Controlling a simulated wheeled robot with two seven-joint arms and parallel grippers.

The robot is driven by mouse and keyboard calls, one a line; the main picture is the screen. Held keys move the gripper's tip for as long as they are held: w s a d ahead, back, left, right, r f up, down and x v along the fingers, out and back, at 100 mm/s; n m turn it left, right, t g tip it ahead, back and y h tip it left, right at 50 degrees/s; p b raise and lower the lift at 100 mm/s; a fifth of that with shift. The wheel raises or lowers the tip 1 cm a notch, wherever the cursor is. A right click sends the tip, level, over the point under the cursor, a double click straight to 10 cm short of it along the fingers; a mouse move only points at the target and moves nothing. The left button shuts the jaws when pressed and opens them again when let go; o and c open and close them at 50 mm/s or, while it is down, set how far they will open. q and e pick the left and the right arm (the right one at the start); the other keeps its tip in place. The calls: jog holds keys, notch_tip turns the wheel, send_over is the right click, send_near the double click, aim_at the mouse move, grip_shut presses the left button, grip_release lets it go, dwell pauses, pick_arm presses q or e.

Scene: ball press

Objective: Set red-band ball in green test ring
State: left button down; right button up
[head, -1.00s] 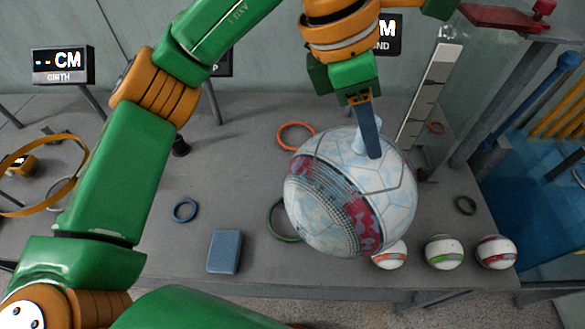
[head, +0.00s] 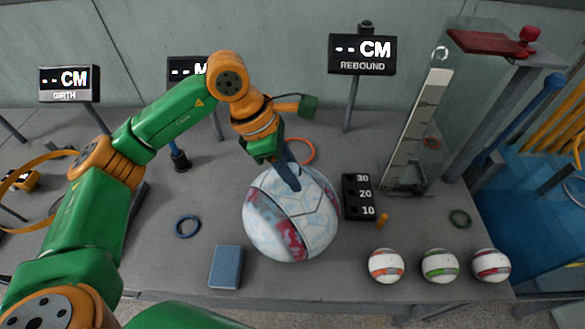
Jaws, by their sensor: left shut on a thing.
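A large white ball with a red patterned band (head: 265,228) and pale blue hexagon lines is at the middle of the table. My left gripper (head: 290,178) is shut on its top edge, coming down from above. The green ring where the ball now is cannot be seen; the ball covers that spot. I cannot tell whether the ball touches the table or sits in the ring. My right gripper is not in view.
An orange ring (head: 301,151) lies just behind the ball. A blue ring (head: 187,226) and a blue block (head: 226,267) lie to its left. A black numbered block (head: 358,197) stands close on its right, before a tall scale (head: 416,130). Small banded balls (head: 440,265) line the front right.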

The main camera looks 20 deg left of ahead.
pick_arm(q)
jog(key=shift+f, duration=0.3)
jog(key=shift+f+b, duration=0.15)
jog(key=shift+b, duration=0.2)
jog(key=c, duration=0.6)
grip_release()
